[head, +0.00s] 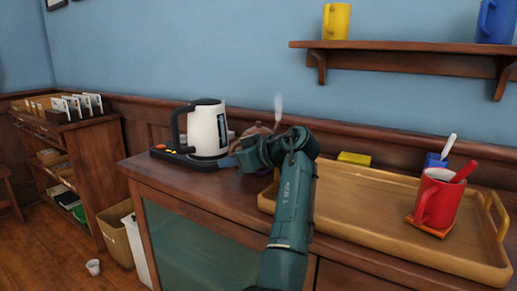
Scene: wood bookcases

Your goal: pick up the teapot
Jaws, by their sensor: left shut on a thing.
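A brown, rounded thing that looks like the teapot (257,129) shows on the cabinet top, just right of the white and black kettle. My left arm and gripper cover most of it, so its handle and base are hidden. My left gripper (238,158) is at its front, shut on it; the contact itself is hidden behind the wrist. I cannot tell whether the teapot is clear of the surface. My right gripper is not in view.
The kettle (208,130) stands on its black base close to the left gripper. A wall shelf (400,46) with mugs hangs above. The cabinet's front left top is clear.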

